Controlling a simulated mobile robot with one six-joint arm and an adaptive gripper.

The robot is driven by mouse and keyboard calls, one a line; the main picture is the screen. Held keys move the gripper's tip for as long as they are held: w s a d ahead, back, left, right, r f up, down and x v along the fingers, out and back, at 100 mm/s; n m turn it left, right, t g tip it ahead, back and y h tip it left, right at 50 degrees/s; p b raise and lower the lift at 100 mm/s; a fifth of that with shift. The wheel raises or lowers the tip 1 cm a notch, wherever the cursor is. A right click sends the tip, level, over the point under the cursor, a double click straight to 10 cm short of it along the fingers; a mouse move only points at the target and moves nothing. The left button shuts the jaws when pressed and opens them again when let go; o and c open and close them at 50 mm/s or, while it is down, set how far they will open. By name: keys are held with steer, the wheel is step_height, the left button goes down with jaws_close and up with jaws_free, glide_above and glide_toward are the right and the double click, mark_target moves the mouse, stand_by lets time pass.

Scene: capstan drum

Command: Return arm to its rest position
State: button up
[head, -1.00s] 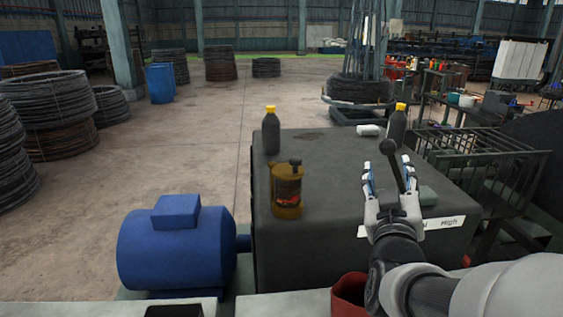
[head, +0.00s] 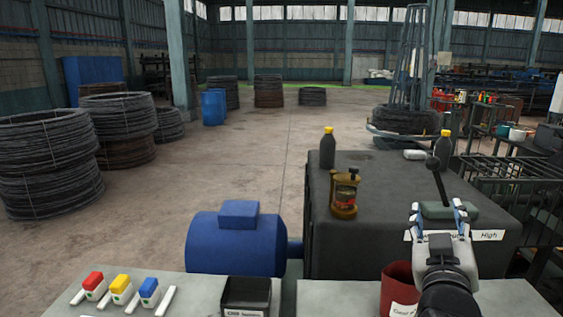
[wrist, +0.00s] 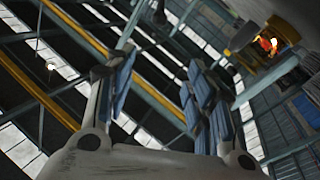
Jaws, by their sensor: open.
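My gripper (head: 434,217) is in the lower right of the head view, its two fingers spread apart with nothing between them. It appears in front of the dark machine housing (head: 385,240), just below the black-knobbed lever (head: 439,180) on its green-grey base. I cannot tell the exact gap to the lever. In the wrist view my open fingers (wrist: 155,90) point up toward the roof beams and windows, with no object between them.
A blue motor (head: 235,245) sits left. In front are a red container (head: 398,285), a black bin (head: 246,294) and coloured switches (head: 120,284). A metal cage (head: 510,185) stands right.

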steer(key=s+a+f+n+g+y, duration=0.1)
steer(key=s+a+f+g+y, duration=0.6)
steer(key=a+f, duration=0.35)
steer(key=s+a+f+g, duration=0.2)
steer(key=s+g, duration=0.1)
steer(key=s, duration=0.5)
steer(key=s+a+f+g, duration=0.2)
steer(key=s+g, duration=0.1)
steer(key=s, duration=0.5)
steer(key=shift+s+a+f+y, duration=0.15)
steer(key=shift+f+y, duration=0.25)
